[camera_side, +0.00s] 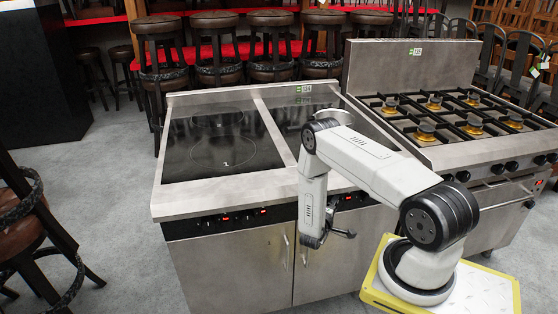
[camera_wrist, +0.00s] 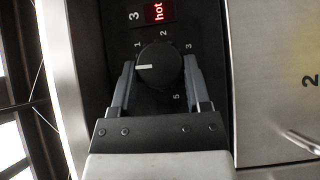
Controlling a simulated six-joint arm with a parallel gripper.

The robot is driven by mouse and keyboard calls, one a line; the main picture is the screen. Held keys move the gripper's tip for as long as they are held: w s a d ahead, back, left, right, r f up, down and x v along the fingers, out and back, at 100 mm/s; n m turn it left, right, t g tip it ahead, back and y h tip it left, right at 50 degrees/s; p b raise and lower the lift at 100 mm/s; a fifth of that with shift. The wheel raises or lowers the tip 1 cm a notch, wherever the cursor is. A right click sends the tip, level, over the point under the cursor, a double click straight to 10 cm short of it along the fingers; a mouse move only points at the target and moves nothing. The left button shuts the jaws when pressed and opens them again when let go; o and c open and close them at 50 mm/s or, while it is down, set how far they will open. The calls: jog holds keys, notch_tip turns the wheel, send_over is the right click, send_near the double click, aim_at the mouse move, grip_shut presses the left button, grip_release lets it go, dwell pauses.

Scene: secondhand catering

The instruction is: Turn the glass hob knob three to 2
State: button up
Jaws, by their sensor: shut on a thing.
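Glass hob knob three (camera_wrist: 165,78) is a round black knob on the black panel in the wrist view. Its white pointer line points left, just below the printed 1; the 2 is above the knob and the 3 at upper right. My gripper (camera_wrist: 158,63) is shut on the knob, one grey finger on each side. A "3" label and a red "hot" display (camera_wrist: 158,12) sit above it. In the side view the glass hob (camera_side: 278,132) stands at centre, with my arm in front of its panel; the fingers are largely hidden there.
Other hob knobs (camera_side: 226,218) sit further left on the panel. Steel cabinet doors (camera_side: 240,268) with handles are below. A gas range (camera_side: 465,150) with several burners stands to the right. Stools (camera_side: 215,70) line the back. The floor at left is partly clear.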

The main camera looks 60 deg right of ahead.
jog(key=shift+r+m+t+y, duration=0.15)
jog(key=shift+m+y, duration=0.55)
jog(key=shift+y, duration=0.05)
jog(key=shift+r+m+t+y, duration=0.1)
jog(key=shift+m+t+y, duration=0.05)
jog(key=shift+m+y, duration=0.6)
jog(key=o, duration=1.3)
jog(key=v, duration=0.7)
jog(key=shift+a, duration=0.4)
jog(key=shift+r, duration=0.15)
